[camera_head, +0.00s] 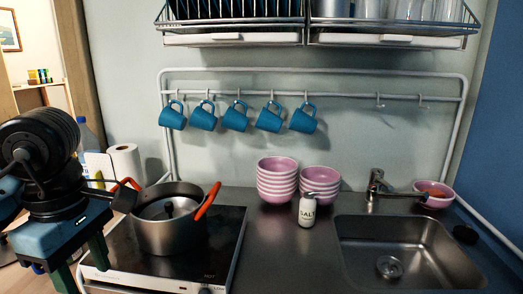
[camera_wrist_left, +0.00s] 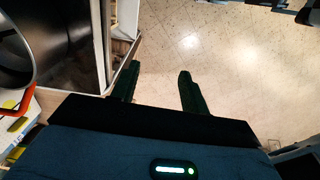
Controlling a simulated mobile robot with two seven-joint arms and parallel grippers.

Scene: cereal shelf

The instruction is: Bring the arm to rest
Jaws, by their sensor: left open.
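My left arm comes in at the left of the head view. Its left gripper (camera_head: 82,264) points down beside the left end of the hob. In the left wrist view the two dark green fingers of the left gripper (camera_wrist_left: 158,84) are spread apart with only floor seen between them, so it is open and empty. My right gripper is in neither view.
A steel pot (camera_head: 170,232) with orange handles stands on the hob (camera_head: 228,240), right of the left gripper. Pink bowls (camera_head: 277,182) and a salt shaker (camera_head: 307,211) stand near the sink (camera_head: 345,245). Blue mugs (camera_head: 236,118) hang above. Open floor (camera_wrist_left: 225,60) lies below the gripper.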

